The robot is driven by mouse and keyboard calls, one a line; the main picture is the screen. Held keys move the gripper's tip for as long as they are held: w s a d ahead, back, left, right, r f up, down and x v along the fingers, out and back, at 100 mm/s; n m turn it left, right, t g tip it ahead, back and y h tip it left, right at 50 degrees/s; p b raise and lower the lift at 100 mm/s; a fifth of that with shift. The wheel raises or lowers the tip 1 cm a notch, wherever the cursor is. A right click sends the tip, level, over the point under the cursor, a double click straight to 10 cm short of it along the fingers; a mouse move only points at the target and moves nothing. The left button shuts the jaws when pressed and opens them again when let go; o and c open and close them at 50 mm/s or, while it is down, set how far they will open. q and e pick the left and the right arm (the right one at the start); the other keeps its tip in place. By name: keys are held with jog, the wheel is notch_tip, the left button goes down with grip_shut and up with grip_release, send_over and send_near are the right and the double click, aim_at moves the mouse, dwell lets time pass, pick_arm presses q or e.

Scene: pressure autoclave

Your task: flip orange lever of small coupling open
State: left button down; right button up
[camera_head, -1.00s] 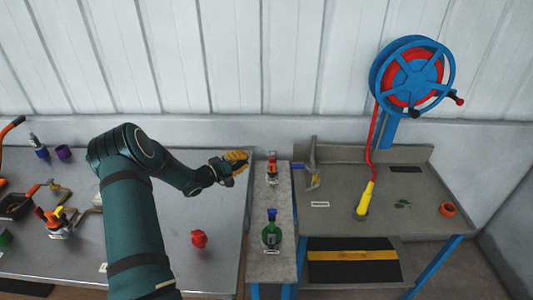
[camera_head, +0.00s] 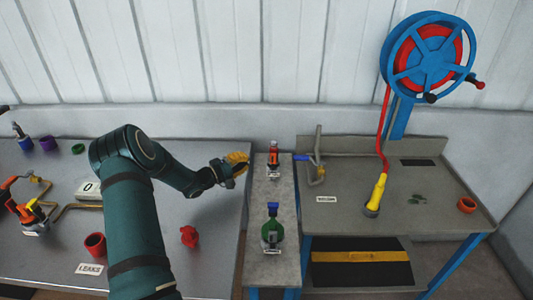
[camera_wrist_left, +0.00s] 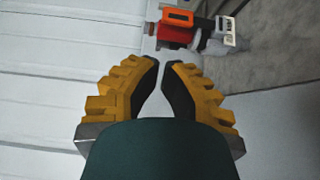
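A small coupling with a red body and an orange lever (camera_head: 274,147) stands upright at the far end of a narrow grey stand. In the left wrist view the coupling (camera_wrist_left: 176,34) is at the top, just beyond the fingertips, and its orange lever (camera_wrist_left: 178,17) lies across it. My left gripper (camera_head: 246,163) is left of the coupling, apart from it. Its yellow-and-black fingers (camera_wrist_left: 160,64) have their tips nearly together with nothing between them. My right gripper is not in view.
A green-bodied item with a blue top (camera_head: 272,232) stands nearer on the same stand (camera_head: 270,267). A left table (camera_head: 215,235) holds several fittings and a red knob-like piece (camera_head: 189,236). A right bench (camera_head: 345,222) carries a yellow nozzle (camera_head: 377,190) below a blue hose reel (camera_head: 427,57).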

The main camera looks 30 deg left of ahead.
aim_at(273, 158)
pick_arm(q)
jog(key=shift+w, duration=0.15)
jog(key=b+x, duration=0.1)
jog(key=x, duration=0.8)
jog(key=shift+w+d+f, duration=0.1)
jog(key=shift+w, duration=0.25)
